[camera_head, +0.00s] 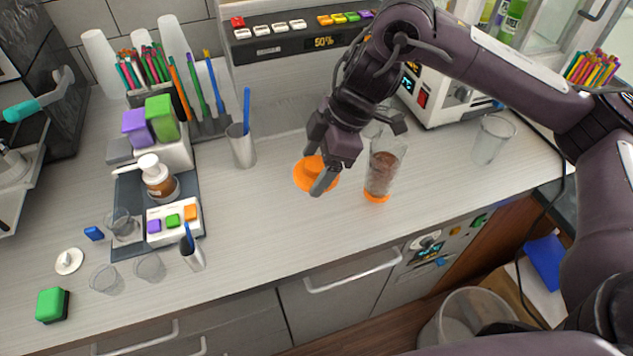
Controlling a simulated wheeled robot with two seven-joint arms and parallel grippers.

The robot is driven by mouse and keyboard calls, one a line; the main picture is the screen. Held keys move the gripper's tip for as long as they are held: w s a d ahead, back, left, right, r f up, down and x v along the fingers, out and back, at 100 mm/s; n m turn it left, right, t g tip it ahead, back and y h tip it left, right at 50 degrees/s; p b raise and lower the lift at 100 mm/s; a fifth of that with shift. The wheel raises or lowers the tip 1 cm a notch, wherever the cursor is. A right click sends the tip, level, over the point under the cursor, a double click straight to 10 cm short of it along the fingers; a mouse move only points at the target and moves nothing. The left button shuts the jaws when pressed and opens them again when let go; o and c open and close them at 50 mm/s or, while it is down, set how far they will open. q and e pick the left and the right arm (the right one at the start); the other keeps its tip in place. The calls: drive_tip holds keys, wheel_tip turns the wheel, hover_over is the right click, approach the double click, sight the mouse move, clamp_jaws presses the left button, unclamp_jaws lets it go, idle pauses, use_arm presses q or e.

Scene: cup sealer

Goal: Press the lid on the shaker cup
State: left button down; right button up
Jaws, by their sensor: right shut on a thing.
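The shaker cup (384,173) is a clear, upright cup on the counter, right of the middle, with an orange base and brownish contents. The orange lid (302,180) is a round disc with a raised middle, left of the cup and apart from it. My right gripper (318,176) reaches in from the right and is shut on the lid's raised middle. Its fingers hide part of the lid. I cannot tell whether the lid rests on the counter or hangs just above it. My left gripper is not in view.
A grey cup with a blue stick (242,146) stands left of the lid. An empty clear glass (493,140) stands to the right. The sealer machine (290,45) is behind. A tray (190,190) with bottle and buttons is at left. Counter in front of the lid is clear.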

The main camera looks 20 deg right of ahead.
sight(310, 163)
drive_tip(key=shift+r, duration=2.05)
drive_tip(key=shift+d+f+m, duration=0.1)
drive_tip(key=shift+f+m, duration=0.2)
drive_tip(key=shift+f, duration=0.05)
drive_tip(key=d+f+m+t+h+b, duration=0.4)
drive_tip(key=f+m, duration=0.6)
drive_tip(key=m, duration=0.5)
drive_tip(key=shift+w+d+f+m+h, duration=0.3)
drive_tip(key=shift+w+d+f+h, duration=0.1)
drive_tip(key=shift+d, duration=0.35)
drive_tip(key=shift+s, duration=0.1)
